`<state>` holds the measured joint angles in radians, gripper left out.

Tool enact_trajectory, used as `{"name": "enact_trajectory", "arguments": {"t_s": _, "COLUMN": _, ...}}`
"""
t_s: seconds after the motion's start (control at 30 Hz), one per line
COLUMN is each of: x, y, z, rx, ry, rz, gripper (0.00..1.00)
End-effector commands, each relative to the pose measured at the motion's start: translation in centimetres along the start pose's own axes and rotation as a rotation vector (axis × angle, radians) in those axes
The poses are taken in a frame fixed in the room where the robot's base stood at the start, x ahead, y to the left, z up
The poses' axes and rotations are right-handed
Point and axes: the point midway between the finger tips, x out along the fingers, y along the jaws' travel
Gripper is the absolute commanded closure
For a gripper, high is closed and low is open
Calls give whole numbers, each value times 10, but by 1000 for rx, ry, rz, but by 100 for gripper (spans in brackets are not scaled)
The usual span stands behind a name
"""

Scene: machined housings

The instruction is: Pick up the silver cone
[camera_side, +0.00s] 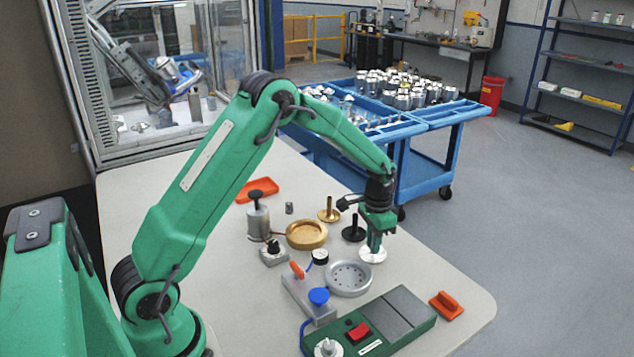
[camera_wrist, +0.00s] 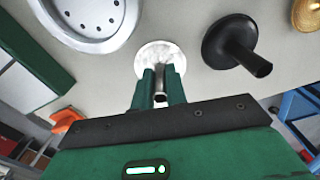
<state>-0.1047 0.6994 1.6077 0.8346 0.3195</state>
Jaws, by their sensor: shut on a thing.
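The silver cone (camera_side: 373,256) has a wide, pale round base and stands near the right side of the table. In the wrist view its base (camera_wrist: 152,55) shows just beyond my fingertips, and its stem is mostly hidden between the fingers. My gripper (camera_side: 375,242) points down over it and is shut on the stem; the fingers also show in the wrist view (camera_wrist: 161,88). The base looks at or very close to the table top; I cannot tell whether it touches.
A black cone (camera_side: 353,232) stands close behind, with a brass cone (camera_side: 329,212) beyond it. A silver dish with holes (camera_side: 348,279) is close in front on the left. A brass dish (camera_side: 306,235), a green control box (camera_side: 385,325) and an orange block (camera_side: 446,306) are nearby.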

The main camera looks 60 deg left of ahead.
Motion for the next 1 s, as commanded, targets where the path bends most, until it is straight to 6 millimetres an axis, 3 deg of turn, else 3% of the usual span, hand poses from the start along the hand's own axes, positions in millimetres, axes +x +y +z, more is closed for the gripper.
{"name": "enact_trajectory", "arguments": {"t_s": 0.27, "x": -13, "y": 0, "z": -1, "rx": 0, "ry": 2, "rz": -1, "gripper": 100}}
{"name": "enact_trajectory", "arguments": {"t_s": 0.5, "x": -45, "y": 1, "z": -1, "rx": 1, "ry": 3, "rz": -1, "gripper": 100}}
{"name": "enact_trajectory", "arguments": {"t_s": 1.0, "x": -94, "y": 86, "z": 18, "rx": 4, "ry": 3, "rz": 0, "gripper": 100}}
